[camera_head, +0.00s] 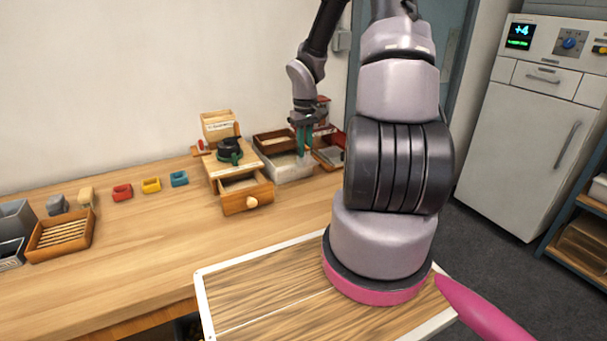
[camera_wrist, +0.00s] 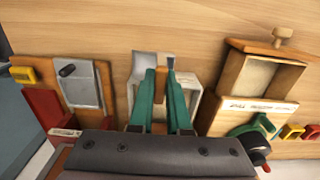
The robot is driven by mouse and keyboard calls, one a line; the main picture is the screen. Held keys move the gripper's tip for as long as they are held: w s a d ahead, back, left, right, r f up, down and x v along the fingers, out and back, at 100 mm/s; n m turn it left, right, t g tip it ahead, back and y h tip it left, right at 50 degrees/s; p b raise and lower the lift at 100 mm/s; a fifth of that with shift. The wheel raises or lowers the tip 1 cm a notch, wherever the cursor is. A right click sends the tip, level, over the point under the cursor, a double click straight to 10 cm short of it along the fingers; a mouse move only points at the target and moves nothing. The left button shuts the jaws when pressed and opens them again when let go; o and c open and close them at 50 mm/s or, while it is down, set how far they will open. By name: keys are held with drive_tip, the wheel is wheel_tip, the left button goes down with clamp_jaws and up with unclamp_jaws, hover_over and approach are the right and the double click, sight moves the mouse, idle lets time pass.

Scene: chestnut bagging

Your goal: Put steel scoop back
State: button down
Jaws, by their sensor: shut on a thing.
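My gripper (camera_wrist: 162,76) has green fingers and is shut on the brown handle of the steel scoop (camera_wrist: 147,64). The scoop's pale metal pan shows beside the fingertips in the wrist view. The scoop is over or at the edge of a white open bin (camera_wrist: 191,98); whether it touches the bin is unclear. In the camera_head view my gripper (camera_head: 303,142) points down at the white bin (camera_head: 293,172), and the scoop is too small to make out there.
A wooden stand with an open drawer (camera_head: 247,199) is left of the bin. A brown box (camera_head: 275,137) is behind it, and a grey tray (camera_wrist: 82,92) with a red box (camera_wrist: 45,108) is on its other side. Coloured blocks (camera_head: 151,185) line the table. The table front is clear.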

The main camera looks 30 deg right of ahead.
wheel_tip(320, 180, down, 7)
drive_tip(key=shift+f, duration=0.15)
drive_tip(key=shift+f, duration=0.15)
drive_tip(key=c, duration=0.9)
unclamp_jaws()
wheel_tip(320, 180, up, 13)
drive_tip(key=shift+f, duration=0.2)
wheel_tip(320, 180, up, 10)
drive_tip(key=m+t+h, duration=0.1)
hover_over(305, 168)
drive_tip(key=a, duration=0.2)
drive_tip(key=s+a+r+m+t+y, duration=0.1)
drive_tip(key=s+a+r+t, duration=0.1)
drive_tip(key=s+r, duration=0.3)
drive_tip(key=s+a+r+m+t+y, duration=0.1)
drive_tip(key=s+a+r+t, duration=0.1)
drive_tip(key=s+a+r, duration=0.2)
drive_tip(key=s+a+r+m+t+y, duration=0.1)
drive_tip(key=s+a+r+t, duration=0.1)
drive_tip(key=s+r, duration=0.6)
drive_tip(key=shift+s+a+r+m, duration=0.15)
drive_tip(key=shift+a+r+m, duration=0.2)
drive_tip(key=shift+a, duration=0.3)
